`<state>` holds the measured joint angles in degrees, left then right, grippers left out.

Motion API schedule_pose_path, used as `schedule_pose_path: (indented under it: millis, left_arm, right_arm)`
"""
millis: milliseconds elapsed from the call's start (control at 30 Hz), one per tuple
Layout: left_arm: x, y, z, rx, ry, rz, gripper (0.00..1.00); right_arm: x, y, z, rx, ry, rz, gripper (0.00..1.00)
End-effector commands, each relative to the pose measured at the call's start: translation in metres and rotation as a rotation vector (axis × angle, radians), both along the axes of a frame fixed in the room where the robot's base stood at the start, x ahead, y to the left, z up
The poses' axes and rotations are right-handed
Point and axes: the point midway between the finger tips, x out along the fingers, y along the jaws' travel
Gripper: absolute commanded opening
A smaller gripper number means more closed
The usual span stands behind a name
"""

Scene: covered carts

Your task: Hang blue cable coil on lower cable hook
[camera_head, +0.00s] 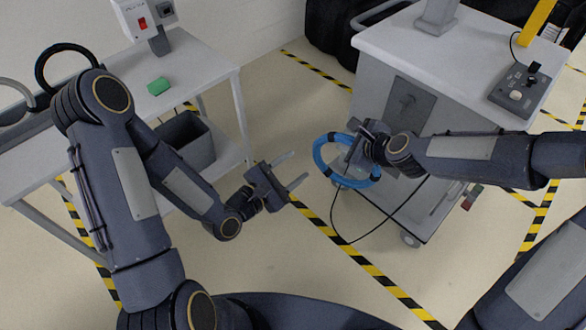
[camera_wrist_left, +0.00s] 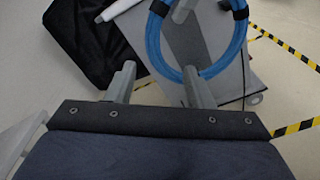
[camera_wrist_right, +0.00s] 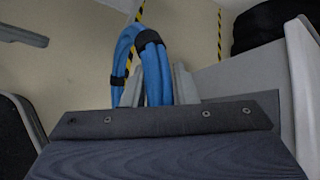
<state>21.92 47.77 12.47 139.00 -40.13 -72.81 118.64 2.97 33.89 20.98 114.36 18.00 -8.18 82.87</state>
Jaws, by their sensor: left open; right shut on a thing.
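The blue cable coil (camera_head: 318,152) with black straps hangs at the front left side of the grey cart (camera_head: 372,92). My right gripper (camera_head: 352,146) is shut on the coil's upper right part. The coil also shows in the left wrist view (camera_wrist_left: 154,45) and between the fingers in the right wrist view (camera_wrist_right: 157,75). My left gripper (camera_head: 299,165) is open and empty, to the left of the coil and apart from it. No lower hook is clearly visible.
A black cable (camera_head: 335,222) loops on the floor below the coil. A control box (camera_head: 517,92) is on the cart top. At left, a white table (camera_head: 205,62) holds a green block (camera_head: 158,86), with a grey bin (camera_head: 186,143) below. Striped floor lies between.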

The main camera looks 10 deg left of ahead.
Motion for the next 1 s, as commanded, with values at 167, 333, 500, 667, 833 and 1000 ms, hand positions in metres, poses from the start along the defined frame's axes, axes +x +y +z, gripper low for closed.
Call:
schedule_pose_path:
  millis: [167, 333, 500, 667, 833, 1000]
  left_arm:
    - [-0.003, -0.006, 0.001, -0.175, 0.024, 0.017, 0.47]
    - [0.008, -0.014, 0.002, -0.199, 0.022, 0.016, 0.47]
    - [0.033, -0.031, 0.002, -0.196, 0.022, 0.016, 0.47]
    - [0.060, -0.048, 0.003, -0.196, 0.022, 0.016, 0.47]
    - [0.082, -0.061, 0.002, -0.194, 0.022, 0.018, 0.47]
    - [0.094, -0.068, 0.001, -0.194, 0.025, 0.019, 0.47]
  right_arm:
    - [0.000, 0.000, 0.001, 0.000, -0.002, 0.000, 0.00]
    - [0.000, 0.000, 0.001, 0.000, -0.002, 0.000, 0.00]
    - [0.000, 0.000, 0.001, 0.000, -0.002, 0.000, 0.00]
    - [0.000, 0.000, 0.001, 0.000, -0.002, 0.000, 0.00]
    - [0.000, 0.000, 0.001, 0.000, -0.002, 0.000, 0.00]
    - [0.000, 0.000, 0.001, 0.000, -0.002, 0.000, 0.00]
